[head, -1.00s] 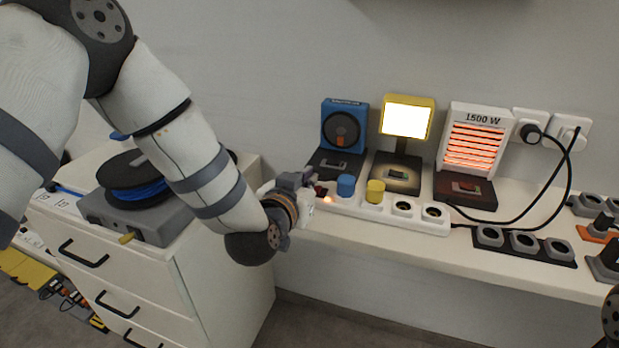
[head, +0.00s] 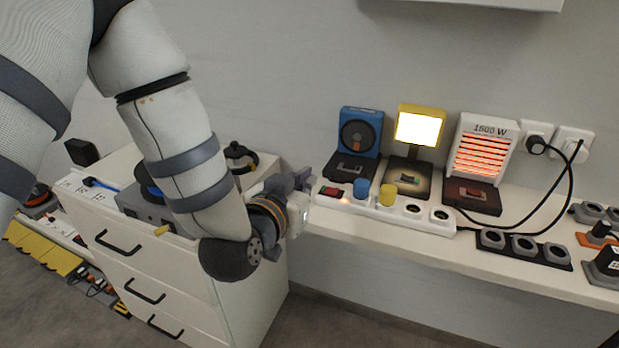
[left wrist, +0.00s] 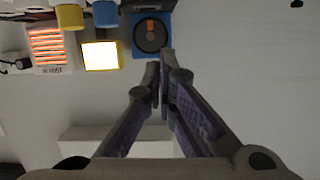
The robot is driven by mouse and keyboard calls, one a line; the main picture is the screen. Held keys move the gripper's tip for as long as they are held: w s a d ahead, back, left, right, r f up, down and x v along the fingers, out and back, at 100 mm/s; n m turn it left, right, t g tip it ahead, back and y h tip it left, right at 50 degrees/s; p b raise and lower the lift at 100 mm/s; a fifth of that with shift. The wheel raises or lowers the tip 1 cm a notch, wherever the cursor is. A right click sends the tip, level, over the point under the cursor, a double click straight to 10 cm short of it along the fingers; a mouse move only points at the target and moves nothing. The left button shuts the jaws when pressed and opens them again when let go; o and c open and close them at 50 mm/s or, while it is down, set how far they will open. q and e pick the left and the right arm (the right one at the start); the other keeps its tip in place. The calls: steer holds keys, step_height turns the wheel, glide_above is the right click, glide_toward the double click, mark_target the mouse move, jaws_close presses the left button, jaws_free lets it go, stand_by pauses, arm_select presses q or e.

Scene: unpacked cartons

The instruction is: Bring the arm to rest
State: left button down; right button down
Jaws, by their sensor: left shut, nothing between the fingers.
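My left arm comes in from the left in the head view and reaches over the white drawer cabinet (head: 250,290). Its left gripper (head: 303,180) is just left of the white power strip (head: 400,217), near the strip's red switch (head: 331,192). In the left wrist view, the left gripper (left wrist: 160,85) has its fingers together with nothing between them. My right gripper is not in view.
Blue (head: 361,188) and yellow (head: 387,195) plugs sit in the strip. A black socket block (head: 524,245) lies right. A cabinet hangs above.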

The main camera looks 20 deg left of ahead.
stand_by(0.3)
arm_select(q)
steer(key=s+f+g, duration=0.3)
steer(key=s+f, duration=0.3)
steer(key=f, duration=0.3)
steer(key=s+f+g, duration=0.4)
steer(key=s+f, duration=0.2)
steer(key=f, duration=0.3)
steer(key=s+a+f+g, duration=0.1)
steer(key=s+f+g, duration=0.2)
steer(key=s, duration=0.6)
steer(key=s+a+f+g, duration=0.2)
steer(key=s+f+g, duration=0.1)
steer(key=s, duration=0.6)
steer(key=s+a+f+n+g, duration=0.1)
steer(key=s+f+g, duration=0.2)
steer(key=s, duration=0.6)
steer(key=shift+s+a+f+g+y, duration=0.2)
steer(key=shift+f+g+y, duration=0.15)
steer(key=shift+f, duration=0.55)
